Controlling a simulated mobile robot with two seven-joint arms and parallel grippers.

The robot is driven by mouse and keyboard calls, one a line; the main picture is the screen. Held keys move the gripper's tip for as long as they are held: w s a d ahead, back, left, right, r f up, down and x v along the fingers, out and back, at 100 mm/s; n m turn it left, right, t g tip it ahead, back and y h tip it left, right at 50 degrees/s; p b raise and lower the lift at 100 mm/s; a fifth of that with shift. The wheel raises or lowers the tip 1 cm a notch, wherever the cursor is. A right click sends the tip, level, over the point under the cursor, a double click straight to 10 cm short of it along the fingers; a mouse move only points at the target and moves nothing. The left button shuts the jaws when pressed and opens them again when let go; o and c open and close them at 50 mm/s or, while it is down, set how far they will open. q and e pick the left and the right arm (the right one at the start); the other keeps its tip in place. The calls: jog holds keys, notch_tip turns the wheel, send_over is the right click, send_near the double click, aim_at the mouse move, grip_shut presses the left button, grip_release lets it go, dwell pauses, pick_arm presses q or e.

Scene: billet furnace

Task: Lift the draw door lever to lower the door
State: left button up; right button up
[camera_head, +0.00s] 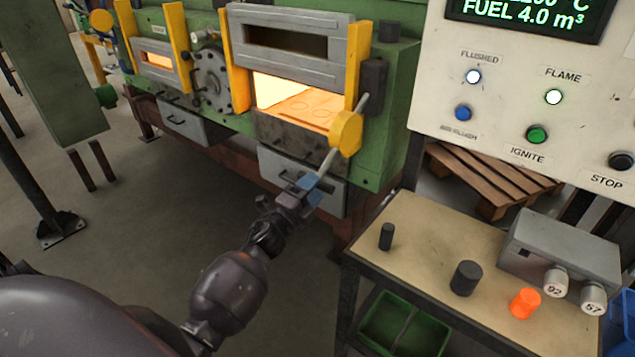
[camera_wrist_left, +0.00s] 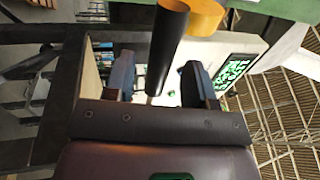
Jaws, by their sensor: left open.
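The draw door lever (camera_head: 328,162) is a grey rod with a yellow round weight (camera_head: 346,133), slanting down at the right side of the furnace's larger opening. The grey door (camera_head: 290,70) at this opening is raised, with a glowing gap below it. My left gripper (camera_head: 311,188), with blue fingers, is at the lever's lower end. In the left wrist view the dark rod (camera_wrist_left: 168,40) runs between the two spread fingers of my left gripper (camera_wrist_left: 157,65), with visible space on both sides. The yellow weight (camera_wrist_left: 205,14) is beyond. My right gripper is not in view.
A control panel (camera_head: 510,95) with lamps and buttons stands at the right. Below it is a bench (camera_head: 415,235) with dark cylinders, an orange cylinder (camera_head: 525,303) and a grey box (camera_head: 562,247). A grey drawer (camera_head: 272,165) is below the opening.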

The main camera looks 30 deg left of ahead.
pick_arm(q)
jog(key=shift+x, duration=1.2)
jog(key=shift+s+f, duration=0.1)
grip_shut()
